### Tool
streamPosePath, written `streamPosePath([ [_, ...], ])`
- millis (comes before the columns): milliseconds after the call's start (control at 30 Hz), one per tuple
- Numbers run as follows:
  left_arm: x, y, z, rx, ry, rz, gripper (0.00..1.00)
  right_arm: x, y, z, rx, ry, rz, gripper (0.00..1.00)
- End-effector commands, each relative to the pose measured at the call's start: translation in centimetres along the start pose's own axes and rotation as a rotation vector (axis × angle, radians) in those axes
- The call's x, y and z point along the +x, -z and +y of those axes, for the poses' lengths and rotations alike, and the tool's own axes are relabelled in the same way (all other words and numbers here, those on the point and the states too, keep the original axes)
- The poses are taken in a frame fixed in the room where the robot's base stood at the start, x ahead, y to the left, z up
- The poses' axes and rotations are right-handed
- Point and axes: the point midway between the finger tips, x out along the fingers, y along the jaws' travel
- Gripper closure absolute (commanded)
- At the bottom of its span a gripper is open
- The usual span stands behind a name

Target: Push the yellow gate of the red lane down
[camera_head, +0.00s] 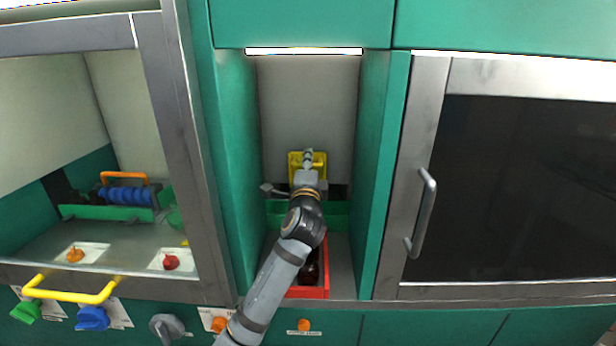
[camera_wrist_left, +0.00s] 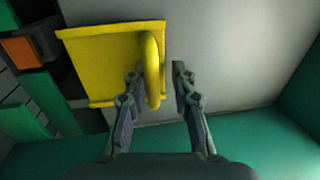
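The yellow gate (camera_head: 294,162) stands at the back of the central niche, raised above the red lane. In the left wrist view the gate (camera_wrist_left: 100,62) is a yellow panel with a rounded yellow handle (camera_wrist_left: 152,85). My left gripper (camera_head: 308,156) is in front of the gate. In the left wrist view its fingers (camera_wrist_left: 158,72) are spread, with the handle between them, nearer the left finger; I cannot tell whether they touch. The red lane (camera_head: 308,293) lies at the niche floor, partly hidden by my left arm, with a dark bottle (camera_head: 310,270) in it. My right gripper is out of view.
Green niche walls (camera_head: 232,170) stand close on both sides of my left arm. A steel-framed dark door (camera_head: 520,190) is at the right. At the left, a glazed cabinet holds a blue roller (camera_head: 125,194); its yellow handle (camera_head: 70,295) sticks out below. Coloured knobs line the front.

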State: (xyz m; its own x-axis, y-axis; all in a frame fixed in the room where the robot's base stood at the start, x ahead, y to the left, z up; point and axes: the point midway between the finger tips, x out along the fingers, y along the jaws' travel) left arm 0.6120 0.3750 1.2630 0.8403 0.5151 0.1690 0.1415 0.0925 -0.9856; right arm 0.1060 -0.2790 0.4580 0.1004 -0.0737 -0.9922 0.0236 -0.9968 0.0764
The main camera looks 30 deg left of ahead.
Motion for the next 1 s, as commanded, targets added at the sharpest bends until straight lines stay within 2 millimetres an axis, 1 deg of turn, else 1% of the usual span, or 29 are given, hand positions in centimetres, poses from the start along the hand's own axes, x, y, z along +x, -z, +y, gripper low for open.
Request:
streamPosePath([
  [67,0.0,0.0,-0.5,-0.001,0.007,0.002,0.79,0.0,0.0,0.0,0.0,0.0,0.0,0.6],
  [367,-0.2,0.1,-0.5,-0.001,0.006,0.002,0.79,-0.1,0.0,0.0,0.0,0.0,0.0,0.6],
  [1000,-5.5,0.1,-0.2,-0.004,0.002,0.002,0.79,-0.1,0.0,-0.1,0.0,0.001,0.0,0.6],
])
